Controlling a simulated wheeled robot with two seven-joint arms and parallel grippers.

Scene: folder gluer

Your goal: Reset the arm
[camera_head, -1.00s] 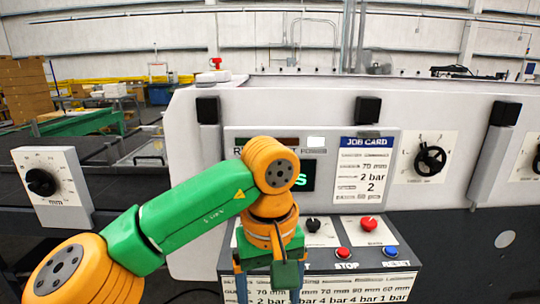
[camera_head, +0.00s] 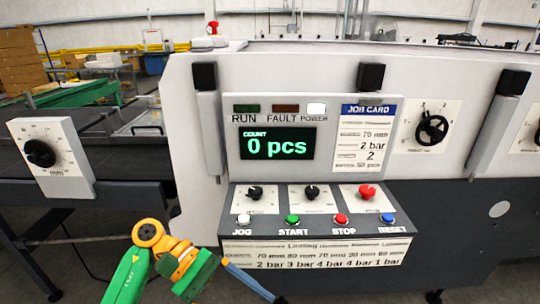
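My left arm, green and orange, comes in low at the bottom left. Its gripper (camera_head: 252,284) points down and right below the control console, clear of the buttons. One blue finger shows edge-on, so its opening cannot be told. My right gripper is out of view. The console (camera_head: 228,222) has a white JOG button (camera_head: 243,220), a green START button (camera_head: 293,219), a red STOP button (camera_head: 341,219) and a blue RESET button (camera_head: 388,218). Above it, the display (camera_head: 278,145) reads "0 pcs". The POWER lamp (camera_head: 317,109) is white; the RUN and FAULT lamps look dark.
An mm dial (camera_head: 40,153) stands at the left. The machine's pale body (camera_head: 340,88) spans the view.

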